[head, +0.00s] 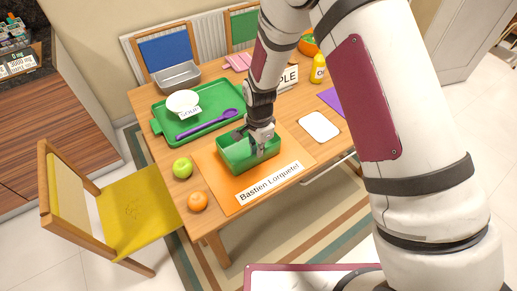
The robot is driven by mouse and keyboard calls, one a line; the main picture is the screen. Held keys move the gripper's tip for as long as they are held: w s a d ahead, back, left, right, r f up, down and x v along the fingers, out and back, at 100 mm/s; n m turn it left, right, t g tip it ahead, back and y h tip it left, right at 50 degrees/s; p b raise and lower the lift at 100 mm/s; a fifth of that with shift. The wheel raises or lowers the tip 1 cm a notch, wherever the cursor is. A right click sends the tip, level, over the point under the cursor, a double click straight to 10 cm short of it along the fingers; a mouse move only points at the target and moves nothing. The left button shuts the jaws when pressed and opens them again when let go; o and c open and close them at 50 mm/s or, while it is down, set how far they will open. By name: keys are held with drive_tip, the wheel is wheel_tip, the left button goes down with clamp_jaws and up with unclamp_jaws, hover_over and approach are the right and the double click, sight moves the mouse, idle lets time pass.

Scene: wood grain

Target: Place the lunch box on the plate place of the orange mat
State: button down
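The lunch box appears to be the open green rectangular box (235,165), which sits over the orange mat (226,192) on the wooden table. Whether it rests flat on the mat or is slightly raised I cannot tell. A white name strip (269,183) lies along the mat's front edge. My gripper (259,148) points down at the box, with its fingers at or inside the box's opening. Whether the fingers are closed on a wall of the box is too small to tell. My wrist hides part of the box's back rim.
A green tray (170,130) with a white bowl (183,100) and a purple spoon (208,124) lies behind left. A green apple (182,168) and an orange (198,201) stand left of the mat. A white square (319,126) lies right. A yellow bottle (318,68) stands behind.

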drive_tip(key=shift+f, duration=0.1)
drive_tip(key=c, duration=1.8)
unclamp_jaws()
